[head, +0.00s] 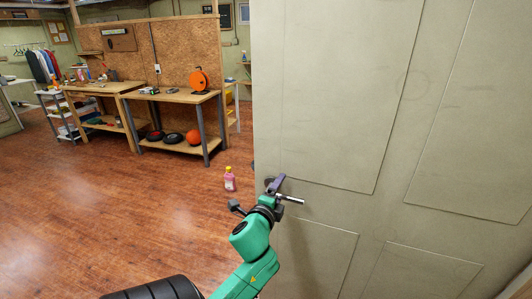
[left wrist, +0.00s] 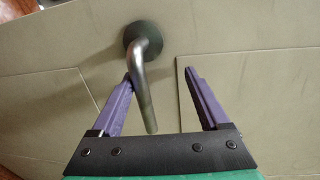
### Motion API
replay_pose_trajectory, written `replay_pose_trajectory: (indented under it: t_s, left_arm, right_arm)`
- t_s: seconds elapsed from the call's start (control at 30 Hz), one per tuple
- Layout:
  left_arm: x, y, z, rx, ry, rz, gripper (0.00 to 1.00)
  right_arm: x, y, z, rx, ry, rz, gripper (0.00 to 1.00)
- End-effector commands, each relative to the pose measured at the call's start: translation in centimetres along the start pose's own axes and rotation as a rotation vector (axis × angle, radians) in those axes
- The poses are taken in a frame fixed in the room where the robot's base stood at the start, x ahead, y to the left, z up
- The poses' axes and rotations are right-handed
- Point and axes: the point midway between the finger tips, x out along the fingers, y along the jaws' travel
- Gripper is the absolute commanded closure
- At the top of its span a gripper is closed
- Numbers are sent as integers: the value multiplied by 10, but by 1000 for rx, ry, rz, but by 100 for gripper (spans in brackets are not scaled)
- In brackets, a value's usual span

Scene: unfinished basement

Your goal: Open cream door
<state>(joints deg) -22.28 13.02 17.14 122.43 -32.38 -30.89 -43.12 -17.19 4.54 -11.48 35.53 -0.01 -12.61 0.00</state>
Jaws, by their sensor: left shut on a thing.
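The cream door (head: 335,90) is panelled and fills the right of the head view. Open room shows past its left edge, with no frame beside that edge. Its silver lever handle (head: 291,199) is near that edge and also shows in the left wrist view (left wrist: 147,85), angled downward between the fingers. In the left wrist view (left wrist: 158,75) the lever lies against the left finger, with a gap to the right one. My right gripper is out of view.
A pink bottle (head: 230,180) stands on the reddish wood floor (head: 120,205) left of the door. Workbenches (head: 180,97) and a white cart (head: 58,112) stand at the back left. The floor between them and the door is mostly clear.

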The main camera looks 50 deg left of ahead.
Motion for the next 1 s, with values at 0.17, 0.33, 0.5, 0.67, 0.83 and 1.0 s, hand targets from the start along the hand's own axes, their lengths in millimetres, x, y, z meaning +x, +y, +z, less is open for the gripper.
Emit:
replay_pose_trajectory:
  t_s: [0.17,0.33,0.5,0.67,0.83,1.0]
  left_arm:
    - [-15,-1,4,6,-5,-15,48]
    - [-29,5,6,5,-5,-14,48]
    - [-43,11,8,5,-5,-11,48]
    - [-56,17,9,4,-4,-9,48]
    - [-69,23,11,2,-4,-6,48]
    - [-73,23,11,1,-3,-6,48]
  right_arm:
    - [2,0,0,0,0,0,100]
    - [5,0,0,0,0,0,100]
    - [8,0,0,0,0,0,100]
    - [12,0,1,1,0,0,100]
    - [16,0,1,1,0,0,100]
    - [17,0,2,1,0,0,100]
